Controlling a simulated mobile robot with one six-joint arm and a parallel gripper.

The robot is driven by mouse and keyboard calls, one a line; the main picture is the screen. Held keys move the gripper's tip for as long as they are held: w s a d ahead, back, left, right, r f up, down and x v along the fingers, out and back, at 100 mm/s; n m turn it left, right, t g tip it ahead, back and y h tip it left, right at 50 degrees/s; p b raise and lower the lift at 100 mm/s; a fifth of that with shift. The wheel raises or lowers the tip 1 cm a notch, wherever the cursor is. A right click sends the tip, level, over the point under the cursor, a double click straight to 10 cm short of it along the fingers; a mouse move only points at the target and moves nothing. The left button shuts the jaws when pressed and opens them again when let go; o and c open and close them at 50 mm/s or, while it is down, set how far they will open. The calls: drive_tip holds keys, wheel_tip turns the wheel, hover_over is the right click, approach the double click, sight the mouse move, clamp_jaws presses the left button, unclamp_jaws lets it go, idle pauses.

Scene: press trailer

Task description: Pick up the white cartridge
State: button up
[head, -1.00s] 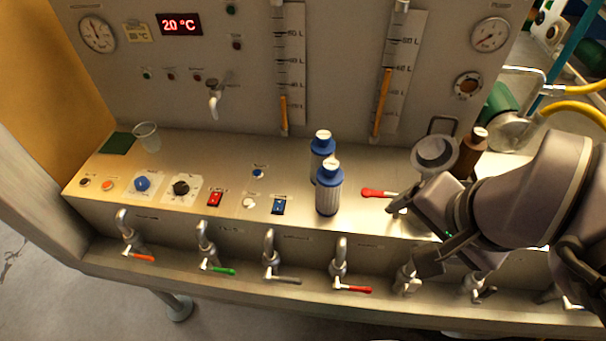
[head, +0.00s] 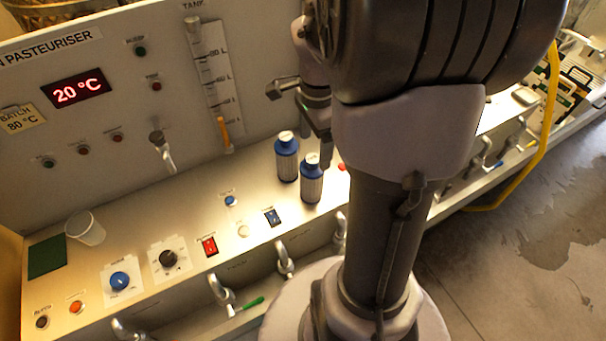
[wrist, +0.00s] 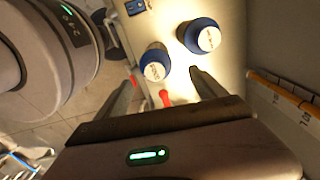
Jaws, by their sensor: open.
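Two alike cartridges stand upright side by side on the steel ledge.
A red handle (wrist: 165,98) lies close to the cartridges. The gauge panel (head: 190,110) rises behind the ledge. A row of taps (head: 222,290) lines the front. A clear cup (head: 86,228) and green pad (head: 47,257) are at left. My arm hides the ledge's right part.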

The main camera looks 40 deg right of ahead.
sight(312, 171)
drive_tip(key=f+b, duration=0.1)
drive_tip(key=f, duration=0.2)
drive_tip(key=f+b, duration=0.1)
drive_tip(key=f, duration=0.2)
drive_tip(key=f+b, duration=0.1)
drive_tip(key=f, duration=0.2)
drive_tip(key=shift+s+a, duration=0.2)
drive_tip(key=shift+a, duration=0.15)
drive_tip(key=c, duration=1.7)
